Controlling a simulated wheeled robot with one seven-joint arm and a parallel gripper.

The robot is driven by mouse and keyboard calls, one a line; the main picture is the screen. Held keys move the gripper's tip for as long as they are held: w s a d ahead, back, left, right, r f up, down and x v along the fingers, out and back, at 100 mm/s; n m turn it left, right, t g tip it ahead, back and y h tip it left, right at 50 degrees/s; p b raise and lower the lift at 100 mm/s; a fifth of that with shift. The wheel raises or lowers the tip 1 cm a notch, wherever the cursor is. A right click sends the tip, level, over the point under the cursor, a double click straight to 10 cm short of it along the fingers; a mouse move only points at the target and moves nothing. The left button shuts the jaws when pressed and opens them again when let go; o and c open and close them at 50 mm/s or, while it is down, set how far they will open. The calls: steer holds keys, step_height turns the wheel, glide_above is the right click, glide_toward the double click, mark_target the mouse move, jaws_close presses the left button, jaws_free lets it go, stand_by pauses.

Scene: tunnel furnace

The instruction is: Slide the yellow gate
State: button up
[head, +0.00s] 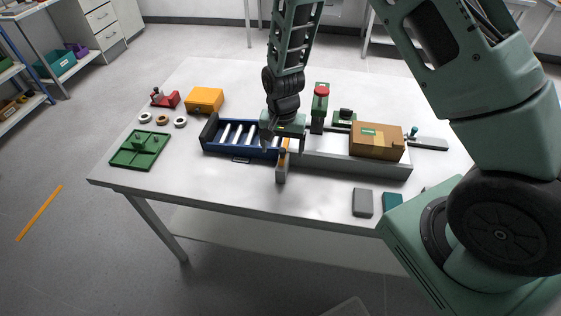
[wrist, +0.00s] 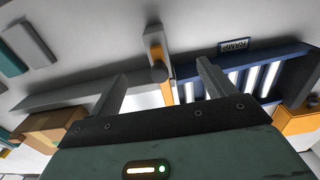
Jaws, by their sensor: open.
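The yellow gate (head: 286,146) stands across the line between the blue roller ramp and the long grey housing. A grey bracket (head: 281,172) is at its front end. In the wrist view the yellow gate (wrist: 161,91) is a narrow strip with a dark round knob (wrist: 159,72) by the grey bracket (wrist: 153,36). My gripper (head: 283,141) is over the gate, pointing down. In the wrist view my gripper (wrist: 162,70) is open, with one finger on each side of the knob and gaps to both. The gate's far end is hidden by my gripper.
The blue ramp (head: 240,155) lies left of the gate, and the grey housing (head: 350,165) lies right with a cardboard box (head: 377,141) on it. The front table strip is mostly clear.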

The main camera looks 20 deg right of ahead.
steer(key=shift+r, duration=0.1)
step_height(320, 180, up, 7)
steer(key=p, duration=0.5)
stand_by(0.4)
